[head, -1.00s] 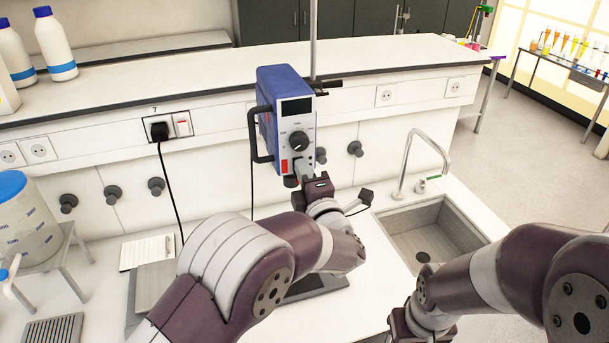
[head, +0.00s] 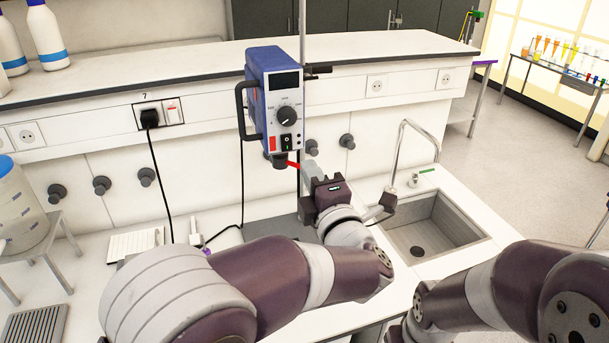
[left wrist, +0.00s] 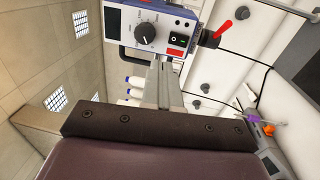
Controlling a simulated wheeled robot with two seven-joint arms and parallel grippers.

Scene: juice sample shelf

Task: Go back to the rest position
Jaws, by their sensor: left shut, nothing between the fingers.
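My left gripper (head: 309,172) is in front of the blue stirrer motor (head: 275,105), just below and right of its front face. Its fingers are shut with nothing between them, and they also show in the left wrist view (left wrist: 160,82). The motor has a black knob, a rocker switch and a red lever (head: 293,164) at its underside. The lever also shows in the left wrist view (left wrist: 222,30). The fingertips look apart from the lever. My right arm comes in at the lower right, and its gripper is out of frame.
A metal pole (head: 301,60) stands behind the motor. A sink (head: 436,230) with a tall faucet (head: 402,160) lies to the right. A raised shelf (head: 380,47) runs behind.

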